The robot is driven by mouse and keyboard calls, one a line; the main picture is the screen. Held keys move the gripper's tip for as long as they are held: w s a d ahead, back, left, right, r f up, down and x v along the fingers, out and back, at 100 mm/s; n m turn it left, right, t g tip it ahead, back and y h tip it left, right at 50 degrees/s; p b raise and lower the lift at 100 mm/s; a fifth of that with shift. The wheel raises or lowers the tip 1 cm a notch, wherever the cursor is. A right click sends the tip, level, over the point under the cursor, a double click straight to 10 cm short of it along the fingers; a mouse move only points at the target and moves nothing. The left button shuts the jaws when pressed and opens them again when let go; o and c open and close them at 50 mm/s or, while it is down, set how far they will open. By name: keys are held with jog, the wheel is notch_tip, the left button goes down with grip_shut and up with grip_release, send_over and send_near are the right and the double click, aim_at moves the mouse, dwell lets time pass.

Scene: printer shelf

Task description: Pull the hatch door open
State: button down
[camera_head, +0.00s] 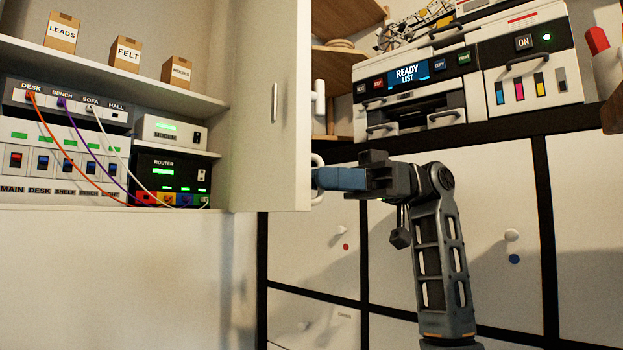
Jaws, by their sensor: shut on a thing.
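The hatch door (258,140) is a pale panel standing open on the right side of a lit wall compartment. A slim grey handle (274,103) is on the face toward me. A white handle (318,163) shows at the door's lower right edge, partly hidden by the door and my fingers. My gripper (322,179) has blue fingers and reaches in from the right at that edge. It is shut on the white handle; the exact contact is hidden.
The compartment holds a switch panel (60,153), a router (170,174), loose coloured cables and small boxes on a shelf (110,68). A printer (420,95) stands on a dark shelf at right. White drawer fronts (450,180) with knobs lie behind my arm.

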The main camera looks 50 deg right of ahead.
jog(key=shift+d+r, duration=0.15)
jog(key=shift+d, duration=0.8)
jog(key=c, duration=1.2)
grip_release()
jog(key=shift+w, duration=0.1)
jog(key=shift+c, duration=0.2)
